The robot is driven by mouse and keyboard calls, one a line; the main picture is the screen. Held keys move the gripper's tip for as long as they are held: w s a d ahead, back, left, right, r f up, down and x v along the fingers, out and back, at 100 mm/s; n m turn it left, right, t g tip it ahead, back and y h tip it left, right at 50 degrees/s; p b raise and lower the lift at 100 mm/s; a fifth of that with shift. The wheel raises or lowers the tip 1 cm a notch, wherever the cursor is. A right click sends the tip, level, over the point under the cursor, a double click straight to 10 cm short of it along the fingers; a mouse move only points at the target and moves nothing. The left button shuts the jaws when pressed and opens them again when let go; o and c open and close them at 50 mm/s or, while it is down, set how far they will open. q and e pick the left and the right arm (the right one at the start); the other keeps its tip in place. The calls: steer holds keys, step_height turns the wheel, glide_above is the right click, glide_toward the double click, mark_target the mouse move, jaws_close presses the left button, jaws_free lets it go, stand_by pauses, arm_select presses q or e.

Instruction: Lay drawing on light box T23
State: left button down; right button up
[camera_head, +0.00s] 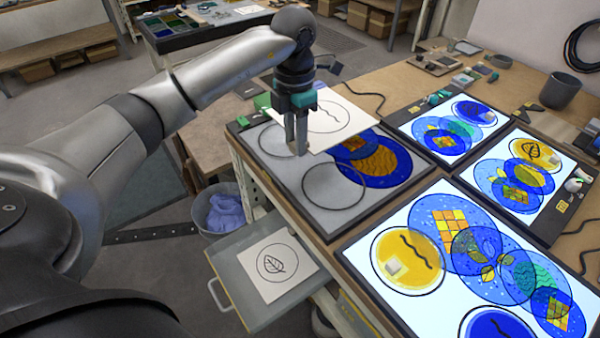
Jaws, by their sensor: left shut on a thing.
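My left gripper (297,148) points down and is shut on the edge of a white drawing (342,128), a flat sheet with a black circle and a wavy line. The sheet is over the back of the unlit grey light box (306,232) and hides part of it; I cannot tell the exact gap. That box bears an empty black circle outline (334,187) and blue and orange round glass (375,168). Another drawing, with a leaf in a circle (275,266), lies in the open drawer (234,287). I cannot read a T23 label. My right gripper is not in view.
Three lit light boxes with coloured glass rounds stand to the right: a large front one (390,302), a middle one (548,224) and a back one (408,125). A grey cup (560,91) stands at the back right. A bin with a blue bag (225,212) is beside the bench.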

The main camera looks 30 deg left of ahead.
mark_target(297, 186)
arm_select(q)
step_height(297, 186, down, 11)
steer(key=shift+b, duration=0.45)
steer(key=shift+f, duration=0.15)
steer(key=c, duration=0.6)
jaws_free()
step_height(297, 186, up, 12)
steer(key=shift+r+p, duration=0.2)
steer(key=shift+p, duration=0.35)
